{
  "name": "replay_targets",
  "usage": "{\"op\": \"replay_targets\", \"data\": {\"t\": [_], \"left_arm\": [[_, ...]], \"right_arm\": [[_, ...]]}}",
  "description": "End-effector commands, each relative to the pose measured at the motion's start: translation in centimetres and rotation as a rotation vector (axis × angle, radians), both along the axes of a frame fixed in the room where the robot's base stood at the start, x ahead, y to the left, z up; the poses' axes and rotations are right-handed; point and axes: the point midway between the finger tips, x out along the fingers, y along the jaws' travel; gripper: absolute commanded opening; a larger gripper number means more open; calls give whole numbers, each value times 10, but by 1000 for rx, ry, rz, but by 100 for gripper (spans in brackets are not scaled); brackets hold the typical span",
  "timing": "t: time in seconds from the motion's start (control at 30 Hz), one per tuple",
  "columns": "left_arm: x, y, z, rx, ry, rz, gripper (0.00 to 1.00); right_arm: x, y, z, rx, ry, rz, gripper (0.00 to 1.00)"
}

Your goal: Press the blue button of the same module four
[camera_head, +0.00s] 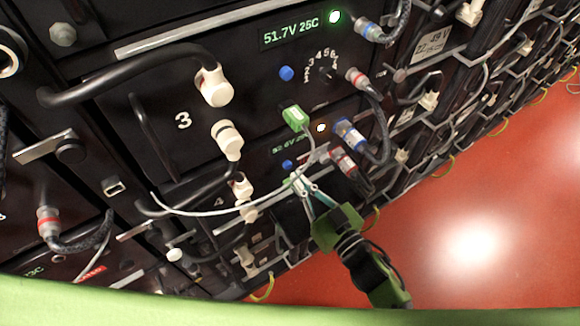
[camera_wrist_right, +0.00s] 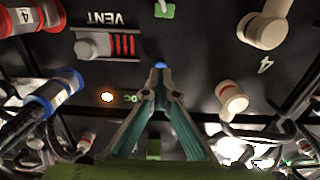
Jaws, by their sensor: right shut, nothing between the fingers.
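Module 4 (camera_head: 281,150) sits below module 3 and has a green display reading about 52.6V and an amber lamp (camera_head: 321,128). Its blue button (camera_head: 287,164) shows as a small dot close to the fingertips. It also shows in the right wrist view (camera_wrist_right: 160,65), just beyond the tips, with the label 4 (camera_wrist_right: 265,64) to the right. My right gripper (camera_head: 297,180) is shut and empty, its tips (camera_wrist_right: 160,82) pointing at the button. I cannot tell whether they touch it. My left gripper is not in view.
Module 3 (camera_head: 183,121) above has its own blue button (camera_head: 286,73), a dial and a green lamp. A green plug (camera_head: 295,117) trails a white cable past my fingertips. Cable connectors (camera_head: 349,134) crowd the right side. Open red floor (camera_head: 470,200) lies right.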

Motion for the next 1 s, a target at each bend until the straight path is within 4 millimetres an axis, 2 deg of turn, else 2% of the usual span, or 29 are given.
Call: {"op": "replay_targets", "data": {"t": [1.0], "left_arm": [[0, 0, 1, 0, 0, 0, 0]], "right_arm": [[11, 8, 0, -1, -1, 0, 0]]}}
